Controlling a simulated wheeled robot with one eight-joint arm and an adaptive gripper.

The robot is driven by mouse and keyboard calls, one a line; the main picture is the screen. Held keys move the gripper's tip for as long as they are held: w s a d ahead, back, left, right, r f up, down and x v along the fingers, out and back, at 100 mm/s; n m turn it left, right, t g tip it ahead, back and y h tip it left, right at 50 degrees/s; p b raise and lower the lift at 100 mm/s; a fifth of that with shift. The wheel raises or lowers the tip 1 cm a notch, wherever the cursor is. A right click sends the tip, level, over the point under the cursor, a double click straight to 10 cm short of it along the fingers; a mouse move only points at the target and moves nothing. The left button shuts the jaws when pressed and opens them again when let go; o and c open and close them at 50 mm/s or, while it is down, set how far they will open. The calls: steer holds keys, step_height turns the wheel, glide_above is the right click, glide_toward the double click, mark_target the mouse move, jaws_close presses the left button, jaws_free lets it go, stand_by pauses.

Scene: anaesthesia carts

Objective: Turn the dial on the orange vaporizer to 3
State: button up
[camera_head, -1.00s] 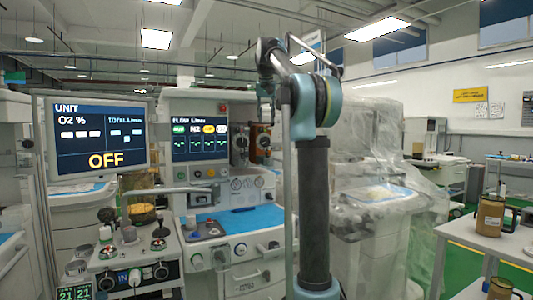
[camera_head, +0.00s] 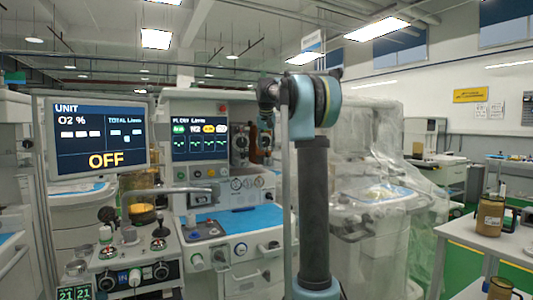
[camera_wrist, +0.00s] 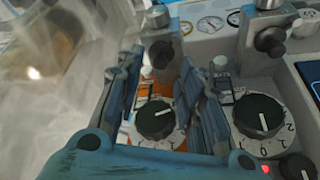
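The orange vaporizer (camera_wrist: 151,87) is upside down in the wrist view, with a round black dial (camera_wrist: 155,118) on a white numbered ring. A white pointer mark shows on the dial; the numbers around it are too small or covered to read. My gripper (camera_wrist: 162,72) is open, with one blue-grey finger on each side of the dial in the picture. I cannot tell whether either finger touches it. In the head view, the orange vaporizer (camera_head: 257,156) is largely hidden behind my arm and gripper (camera_head: 265,140).
A second, grey vaporizer with a black dial (camera_wrist: 257,115) stands close to the right finger in the wrist view. In the head view, a monitor (camera_head: 98,137) reads OFF at left. A plastic-draped machine (camera_head: 375,170) stands right of my arm.

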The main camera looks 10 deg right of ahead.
mark_target(267, 154)
steer(key=shift+x, duration=1.4)
jaws_close()
steer(key=shift+a+n, duration=0.1)
steer(key=shift+n, duration=0.5)
jaws_free()
steer(key=shift+w, duration=0.1)
